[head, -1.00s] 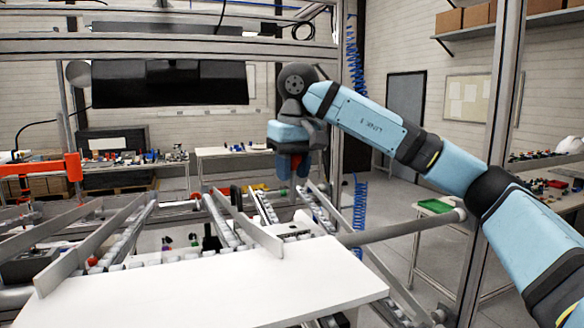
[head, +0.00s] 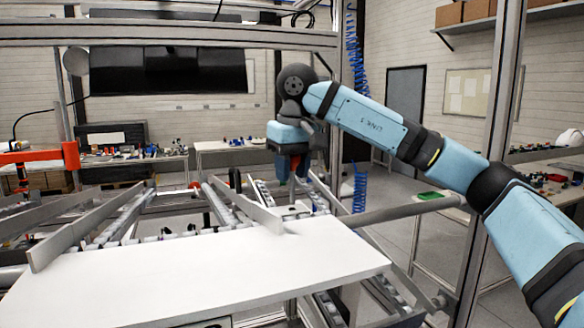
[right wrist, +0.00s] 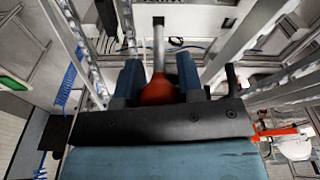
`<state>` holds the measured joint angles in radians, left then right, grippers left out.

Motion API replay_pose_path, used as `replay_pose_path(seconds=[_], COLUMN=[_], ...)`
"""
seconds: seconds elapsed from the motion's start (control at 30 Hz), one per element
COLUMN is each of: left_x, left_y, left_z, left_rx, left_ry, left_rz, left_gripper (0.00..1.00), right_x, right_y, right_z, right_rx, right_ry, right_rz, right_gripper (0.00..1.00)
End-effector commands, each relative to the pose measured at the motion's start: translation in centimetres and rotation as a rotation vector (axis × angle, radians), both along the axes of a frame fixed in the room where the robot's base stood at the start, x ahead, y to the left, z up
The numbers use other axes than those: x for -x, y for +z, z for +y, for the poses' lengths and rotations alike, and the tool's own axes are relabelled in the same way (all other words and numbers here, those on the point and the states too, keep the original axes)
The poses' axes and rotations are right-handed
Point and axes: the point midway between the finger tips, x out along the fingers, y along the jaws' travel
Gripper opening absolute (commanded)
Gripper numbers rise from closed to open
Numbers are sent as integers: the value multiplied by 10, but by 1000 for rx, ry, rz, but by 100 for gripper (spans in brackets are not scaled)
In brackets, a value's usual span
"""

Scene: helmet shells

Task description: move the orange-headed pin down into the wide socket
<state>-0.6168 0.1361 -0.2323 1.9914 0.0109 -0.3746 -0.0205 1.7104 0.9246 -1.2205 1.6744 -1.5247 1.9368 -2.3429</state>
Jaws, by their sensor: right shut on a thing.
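My right gripper (head: 292,172) is shut on the orange-headed pin and points down over the rails. In the right wrist view, the pin's orange-red head (right wrist: 157,90) sits between the two blue fingers, and its grey shaft (right wrist: 158,48) reaches away from them. A pale block (head: 297,210) lies below the gripper in the head view. In the right wrist view, a white surface with small dark openings (right wrist: 176,40) lies beyond the shaft. I cannot tell which opening is the wide socket, or whether the pin's tip touches anything. My left gripper is not in view.
A white board (head: 215,270) fills the front. Slanted metal rails (head: 95,225) and roller tracks run behind it. A metal post (head: 492,150) stands close to my right arm. An orange fixture (head: 40,157) is at the left. Air above the board is clear.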

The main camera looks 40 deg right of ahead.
Motion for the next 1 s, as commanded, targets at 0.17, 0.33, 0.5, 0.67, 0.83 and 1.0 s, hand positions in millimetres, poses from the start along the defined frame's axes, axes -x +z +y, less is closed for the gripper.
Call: replay_pose_path(seconds=[0.17,0.33,0.5,0.67,0.83,1.0], left_x=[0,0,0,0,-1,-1], left_y=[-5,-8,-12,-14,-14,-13], left_z=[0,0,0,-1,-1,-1], left_rx=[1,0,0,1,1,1], left_ry=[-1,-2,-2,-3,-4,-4], left_rz=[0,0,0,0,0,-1], left_gripper=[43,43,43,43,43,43], right_x=[0,0,0,0,0,0], right_y=[-8,-15,-22,-26,-27,-27], right_z=[0,0,0,0,0,0], right_rx=[0,0,1,0,0,0], right_ry=[0,0,0,0,0,0], right_rz=[0,0,0,0,0,0], right_gripper=[6,6,6,6,6,6])
